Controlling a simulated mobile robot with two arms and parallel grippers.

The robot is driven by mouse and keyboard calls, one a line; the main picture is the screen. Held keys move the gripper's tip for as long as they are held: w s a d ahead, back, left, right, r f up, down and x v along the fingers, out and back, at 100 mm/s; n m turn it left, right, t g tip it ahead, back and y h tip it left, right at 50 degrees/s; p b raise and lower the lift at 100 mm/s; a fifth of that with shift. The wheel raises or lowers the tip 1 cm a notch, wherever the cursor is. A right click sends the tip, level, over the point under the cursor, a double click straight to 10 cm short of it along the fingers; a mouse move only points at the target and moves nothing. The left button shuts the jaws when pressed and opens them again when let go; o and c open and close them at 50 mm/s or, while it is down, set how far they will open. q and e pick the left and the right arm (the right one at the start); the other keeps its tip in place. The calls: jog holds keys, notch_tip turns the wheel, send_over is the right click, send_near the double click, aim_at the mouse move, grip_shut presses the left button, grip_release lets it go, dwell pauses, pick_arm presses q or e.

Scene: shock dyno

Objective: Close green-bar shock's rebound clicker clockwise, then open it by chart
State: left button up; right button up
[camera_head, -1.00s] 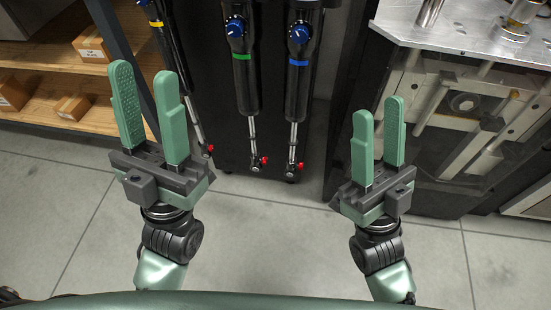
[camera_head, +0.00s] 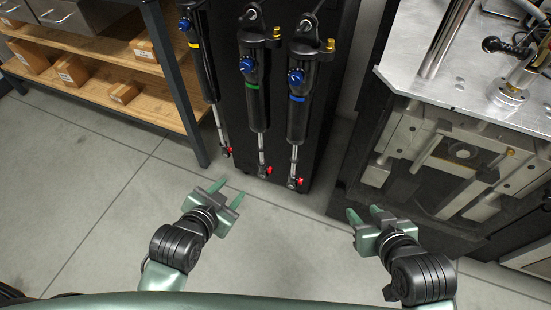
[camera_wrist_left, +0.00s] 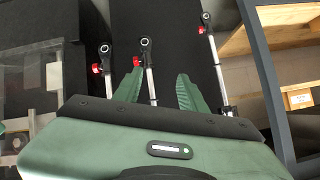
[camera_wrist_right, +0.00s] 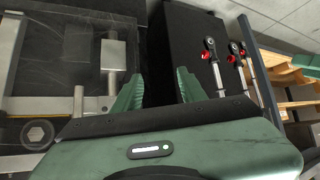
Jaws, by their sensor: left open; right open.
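The green-bar shock (camera_head: 257,105) hangs in the middle of three black shocks on a dark cabinet. It has a blue knob (camera_head: 248,66) on its side body and a red knob (camera_head: 267,171) at its lower rod end. That lower end also shows in the left wrist view (camera_wrist_left: 145,50), beyond my fingers. My left gripper (camera_head: 228,193) is open and empty, below and left of the red knob, apart from it. My right gripper (camera_head: 364,212) is open and empty, right of the shocks, in front of the machine. No chart shows in the views.
A yellow-bar shock (camera_head: 203,70) hangs left and a blue-bar shock (camera_head: 297,112) close on the right. A shelf with boxes (camera_head: 167,90) stands left. A machine with a metal top (camera_head: 450,65) stands right. The floor (camera_head: 110,205) before the cabinet is clear.

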aim_at(271, 173)
jog(key=s+d+f+g+p, duration=0.1)
jog(key=s+g, duration=0.1)
jog(key=s, duration=0.2)
pick_arm(q)
jog(key=w+d+f+m+t, duration=0.1)
jog(key=w+d+f+m, duration=0.1)
jog(key=m, duration=0.3)
jog(key=w+d+f+m+t+h, duration=0.1)
jog(key=w+d+f+m, duration=0.2)
jog(key=w+m, duration=0.1)
jog(key=w+d+f+m+t+h, duration=0.1)
jog(key=w+d+f+m, duration=0.2)
jog(key=m, duration=0.3)
jog(key=shift+f+t, duration=0.2)
jog(key=shift+t, duration=0.2)
jog(key=b+x, duration=0.3)
jog(key=x, duration=0.4)
jog(key=shift+d, duration=0.15)
jog(key=shift+w, duration=0.1)
grip_shut()
pick_arm(e)
jog(key=w+a+r+t+y, duration=0.2)
jog(key=w+a+r+t, duration=0.2)
jog(key=w+r+t, duration=0.4)
notch_tip(271, 173, up, 4)
jog(key=shift+w+f, duration=0.25)
jog(key=shift+w, duration=0.95)
